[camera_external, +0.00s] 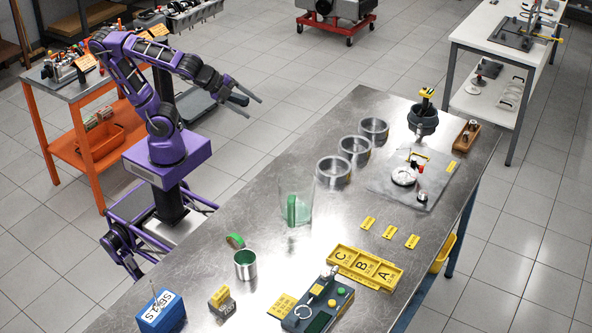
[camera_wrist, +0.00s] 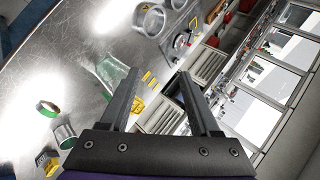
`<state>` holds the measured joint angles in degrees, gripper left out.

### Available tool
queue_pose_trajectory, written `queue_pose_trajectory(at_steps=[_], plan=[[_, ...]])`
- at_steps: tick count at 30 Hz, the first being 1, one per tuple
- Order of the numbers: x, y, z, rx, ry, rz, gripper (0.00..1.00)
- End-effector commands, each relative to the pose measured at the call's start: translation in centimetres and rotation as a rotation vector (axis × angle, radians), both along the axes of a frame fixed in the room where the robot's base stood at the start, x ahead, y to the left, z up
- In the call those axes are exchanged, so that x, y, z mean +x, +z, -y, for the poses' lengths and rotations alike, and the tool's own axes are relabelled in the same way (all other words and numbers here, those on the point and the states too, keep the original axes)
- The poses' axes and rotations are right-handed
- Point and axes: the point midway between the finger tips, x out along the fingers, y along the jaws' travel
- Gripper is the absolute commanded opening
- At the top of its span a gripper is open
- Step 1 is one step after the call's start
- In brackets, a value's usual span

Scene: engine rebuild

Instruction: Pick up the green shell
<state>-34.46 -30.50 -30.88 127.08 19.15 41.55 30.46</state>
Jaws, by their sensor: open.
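A small curved green shell (camera_external: 235,241) lies on the metal workbench, just behind a silver cup with a green inside (camera_external: 245,264). In the wrist view the shell (camera_wrist: 47,109) is at the left, with the cup (camera_wrist: 64,135) below it. Another green piece (camera_external: 291,210) stands upright in or behind a clear panel or container (camera_external: 305,200); I cannot tell which. My gripper (camera_external: 250,105) is open and empty, raised beyond the bench's far left edge, well away from the shell. Its spread fingers (camera_wrist: 158,75) show in the wrist view.
The metal bench (camera_external: 330,270) also holds several silver rings (camera_external: 354,149), a grey plate with parts (camera_external: 412,180), a yellow lettered tray (camera_external: 365,267), a control box (camera_external: 318,307) and a blue box (camera_external: 161,312). An orange cart (camera_external: 50,125) stands left of my arm.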

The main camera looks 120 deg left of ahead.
Motion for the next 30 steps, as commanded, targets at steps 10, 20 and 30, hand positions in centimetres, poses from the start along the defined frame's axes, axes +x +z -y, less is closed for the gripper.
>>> queue_pose_trajectory(at_steps=[10, 20, 30], plan=[[11.0, 2.0, -3.2, 0.542, -0.366, -0.217, 0.63], [17.2, 3.3, -5.5, 0.810, -0.613, -0.324, 0.63], [19.8, 4.7, -7.4, 0.943, -0.739, -0.343, 0.63]])
